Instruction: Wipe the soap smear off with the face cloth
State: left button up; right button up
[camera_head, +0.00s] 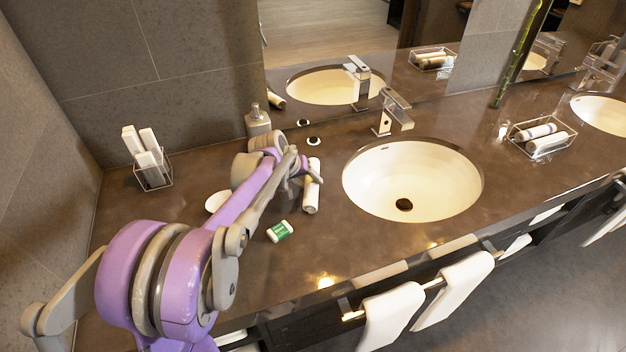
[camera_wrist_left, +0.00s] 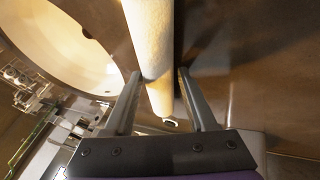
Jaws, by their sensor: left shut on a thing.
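The face cloth is a cream-white roll (camera_head: 311,199) left of the near sink, at the counter surface. In the left wrist view the roll (camera_wrist_left: 150,35) runs between my two fingers. My left gripper (camera_head: 312,178) is shut on the roll, reaching in from the left; its fingers also show in the left wrist view (camera_wrist_left: 159,75). I cannot tell whether the cloth touches the counter or is slightly above it. I cannot make out the soap smear with certainty. My right gripper is not in view.
A green-and-white box (camera_head: 280,231) lies in front of the roll, and a white dish (camera_head: 216,202) is partly behind my arm. A soap dispenser (camera_head: 257,120) and holder (camera_head: 153,172) stand behind. The sink (camera_head: 413,180) is to the right. The front counter (camera_head: 300,265) has free room.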

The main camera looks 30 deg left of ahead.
pick_arm(q)
jog(key=shift+s+a+f, duration=0.2)
jog(key=shift+s+a, duration=0.1)
jog(key=shift+a+r+p, duration=0.2)
jog(key=shift+r+p, duration=0.25)
jog(key=shift+r, duration=0.15)
jog(key=shift+w+d+r+p, duration=0.1)
jog(key=shift+r+p, duration=0.75)
jog(key=shift+r, duration=0.65)
jog(key=shift+w+d+r+p, duration=0.1)
jog(key=shift+r+p, duration=0.7)
jog(key=shift+r, duration=0.7)
jog(key=shift+f, duration=0.1)
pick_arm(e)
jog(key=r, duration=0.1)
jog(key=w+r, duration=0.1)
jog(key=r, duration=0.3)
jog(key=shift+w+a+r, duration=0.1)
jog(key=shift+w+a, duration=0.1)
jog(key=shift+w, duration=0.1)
